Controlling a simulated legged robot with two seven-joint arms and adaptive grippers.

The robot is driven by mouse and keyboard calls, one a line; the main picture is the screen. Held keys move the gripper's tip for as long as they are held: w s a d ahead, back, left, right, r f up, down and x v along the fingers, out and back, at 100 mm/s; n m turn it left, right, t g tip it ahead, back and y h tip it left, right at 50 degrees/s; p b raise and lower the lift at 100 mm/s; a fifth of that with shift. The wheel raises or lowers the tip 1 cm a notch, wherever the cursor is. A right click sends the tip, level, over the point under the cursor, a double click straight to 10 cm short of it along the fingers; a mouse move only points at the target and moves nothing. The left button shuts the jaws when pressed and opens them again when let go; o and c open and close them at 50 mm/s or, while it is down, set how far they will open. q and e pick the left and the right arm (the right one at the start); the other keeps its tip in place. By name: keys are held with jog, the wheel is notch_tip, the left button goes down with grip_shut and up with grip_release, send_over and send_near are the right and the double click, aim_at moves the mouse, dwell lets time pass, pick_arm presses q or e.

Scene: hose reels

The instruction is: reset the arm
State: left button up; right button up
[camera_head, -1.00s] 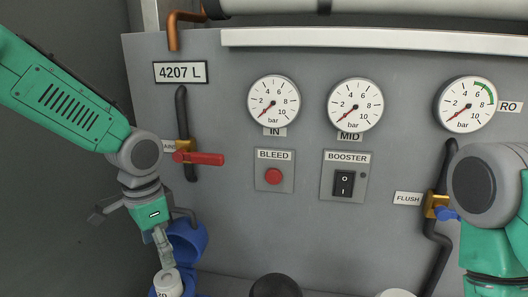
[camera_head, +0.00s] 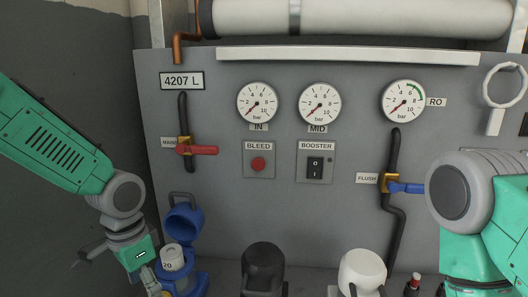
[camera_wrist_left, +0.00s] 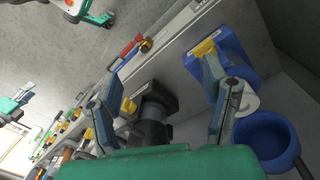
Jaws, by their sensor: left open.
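My left arm enters the head view from the left, and its gripper (camera_head: 154,287) hangs low at the bottom edge, partly cut off. In the left wrist view the two fingers of this gripper (camera_wrist_left: 162,72) stand wide apart with nothing held between them. A blue housing (camera_head: 184,222) with its lid up stands just right of the gripper in the head view. A white cartridge (camera_head: 172,257) marked 20 shows at it. In the wrist view the blue bowl (camera_wrist_left: 268,142) lies right of the right finger. My right arm shows at lower right; its gripper is out of view.
The grey panel (camera_head: 300,215) carries gauges, a red-handled valve (camera_head: 196,150), a blue-handled valve (camera_head: 405,187), the BLEED button (camera_head: 258,164) and the BOOSTER switch (camera_head: 315,168). A black housing (camera_head: 264,265) and a white one (camera_head: 362,270) stand along the bottom.

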pick_arm(q)
jog(key=s+f+n+h+b, duration=0.1)
jog(key=s+f+n, duration=0.1)
jog(key=s+f, duration=0.6)
jog(key=s+f+n+b, duration=0.1)
jog(key=s+f+b, duration=0.15)
jog(key=f, duration=0.85)
jog(key=s+a+f+n+b, duration=0.1)
jog(key=s+a+f+n, duration=0.1)
jog(key=s+f, duration=0.3)
jog(key=s+a+f+n+y+b, duration=0.1)
jog(key=s+a+f, duration=0.3)
jog(key=s, duration=0.6)
jog(key=shift+f+n+t+y, duration=0.3)
jog(key=shift+f+n+t, duration=0.1)
jog(key=shift+f+n, duration=0.25)
jog(key=shift+w+d, duration=0.1)
jog(key=shift+d, duration=0.05)
